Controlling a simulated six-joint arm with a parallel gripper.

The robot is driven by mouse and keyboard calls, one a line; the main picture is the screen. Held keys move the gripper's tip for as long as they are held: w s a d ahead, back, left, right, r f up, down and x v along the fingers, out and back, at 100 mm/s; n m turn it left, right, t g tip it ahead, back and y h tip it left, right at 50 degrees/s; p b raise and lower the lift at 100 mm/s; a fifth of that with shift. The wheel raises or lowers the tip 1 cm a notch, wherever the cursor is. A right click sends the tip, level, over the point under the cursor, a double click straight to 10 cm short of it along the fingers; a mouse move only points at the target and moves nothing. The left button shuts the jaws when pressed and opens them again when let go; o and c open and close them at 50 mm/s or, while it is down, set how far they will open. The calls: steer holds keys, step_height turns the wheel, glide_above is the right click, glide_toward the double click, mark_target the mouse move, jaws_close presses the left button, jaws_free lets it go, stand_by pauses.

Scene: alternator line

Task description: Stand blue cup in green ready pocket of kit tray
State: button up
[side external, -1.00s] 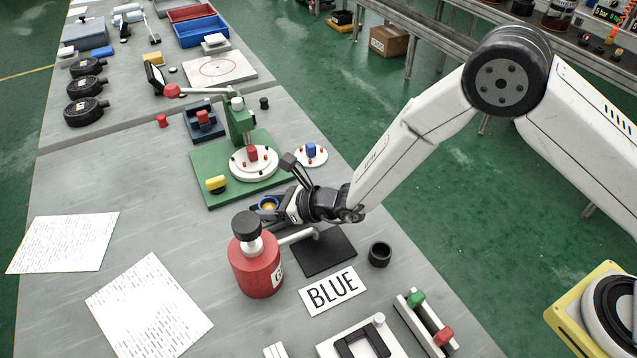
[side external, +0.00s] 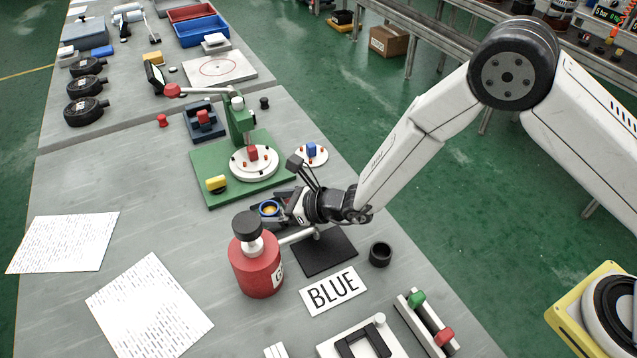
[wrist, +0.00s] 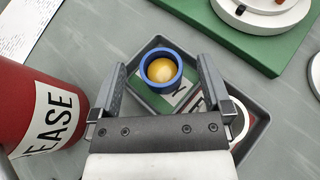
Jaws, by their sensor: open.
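The blue cup (wrist: 161,68), with a golden round shape inside, stands upright in the dark grey kit tray (wrist: 262,118). It stands at the green pocket (wrist: 181,92), whose lettering is partly covered and shows a "Y". The cup also shows in the side view (side external: 269,208), left of my gripper (side external: 284,208). In the wrist view my gripper (wrist: 161,72) is open, with one finger on each side of the cup and visible gaps between. Much of the tray is hidden under my gripper.
A red bottle (side external: 256,268) labelled "EASE" stands close on the left in the wrist view (wrist: 38,110). A green base with a white disc (side external: 253,162) lies behind the tray. A black mat (side external: 324,251), a "BLUE" card (side external: 333,291) and a black ring (side external: 380,254) are nearer.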

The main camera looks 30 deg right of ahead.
steer(key=shift+v, duration=3.3)
steer(key=shift+r, duration=0.3)
steer(key=shift+s+d+r+n+g+y, duration=0.1)
steer(key=shift+s+r+n+g+y, duration=0.15)
steer(key=shift+r+n, duration=0.25)
steer(key=shift+s+r+n+g+y, duration=0.15)
steer(key=shift+s+r+n+g, duration=0.15)
steer(key=shift+n, duration=0.4)
steer(key=s+d+r+n+g+h, duration=0.3)
steer(key=s+d+n+g, duration=0.4)
steer(key=s+d+n, duration=0.55)
steer(key=s+d+r+n+h, duration=0.1)
steer(key=d+n+h, duration=0.2)
steer(key=d+n, duration=0.3)
steer(key=s+d+r+n+t+h, duration=0.1)
steer(key=d+n+h, duration=0.3)
steer(key=d, duration=0.5)
steer(key=shift+s+r+n, duration=0.6)
steer(key=shift+s+n, duration=0.05)
steer(key=shift+n, duration=0.4)
